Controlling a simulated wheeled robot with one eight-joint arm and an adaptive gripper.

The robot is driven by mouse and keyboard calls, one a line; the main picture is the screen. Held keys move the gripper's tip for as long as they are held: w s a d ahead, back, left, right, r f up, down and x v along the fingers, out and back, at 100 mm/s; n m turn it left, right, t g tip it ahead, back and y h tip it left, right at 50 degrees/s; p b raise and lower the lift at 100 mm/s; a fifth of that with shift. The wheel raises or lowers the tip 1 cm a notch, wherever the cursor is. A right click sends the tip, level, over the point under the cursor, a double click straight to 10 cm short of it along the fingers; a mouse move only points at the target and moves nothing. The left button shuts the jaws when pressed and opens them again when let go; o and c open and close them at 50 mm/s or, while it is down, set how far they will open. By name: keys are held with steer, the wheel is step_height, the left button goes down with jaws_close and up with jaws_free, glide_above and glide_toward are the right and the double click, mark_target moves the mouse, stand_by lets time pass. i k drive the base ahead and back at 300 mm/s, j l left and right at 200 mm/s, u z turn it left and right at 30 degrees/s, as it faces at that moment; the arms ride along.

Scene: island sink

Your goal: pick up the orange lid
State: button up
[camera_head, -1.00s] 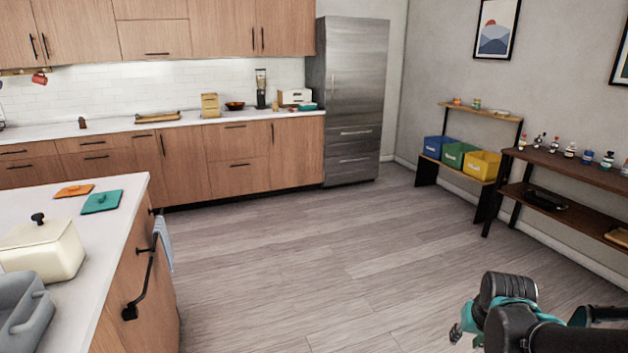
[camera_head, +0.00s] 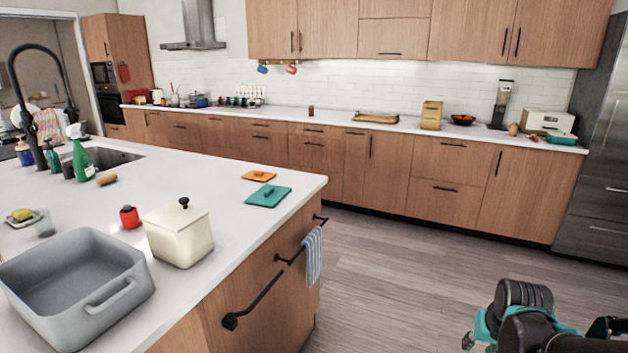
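The orange lid (camera_head: 258,175) is a small flat square with a raised handle. It lies on the white top of the island (camera_head: 225,192), near its far right end. A teal lid (camera_head: 268,195) of the same kind lies just in front of it, closer to the island's right edge. My gripper (camera_head: 472,340) shows only partly at the bottom right, over the floor and well apart from the lids. Its fingers are small and partly cut off or hidden, so its opening does not show clearly.
A cream lidded pot (camera_head: 180,238), a grey basin (camera_head: 75,290) and a red timer-like item (camera_head: 130,217) stand on the island. Black handles (camera_head: 255,305) and a striped towel (camera_head: 313,255) stick out from its side. The floor (camera_head: 400,270) right of the island is clear.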

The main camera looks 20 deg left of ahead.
mark_target(255, 175)
steer(key=i+l+u, duration=0.15)
steer(key=i+u, duration=0.25)
steer(key=i+l+u, duration=0.2)
steer(key=u, duration=0.25)
steer(key=i+l+u, duration=0.2)
steer(key=u, duration=0.2)
steer(key=i+l+u, duration=0.2)
steer(key=l+u, duration=0.25)
steer(key=i+l+u, duration=0.1)
steer(key=l+u, duration=0.3)
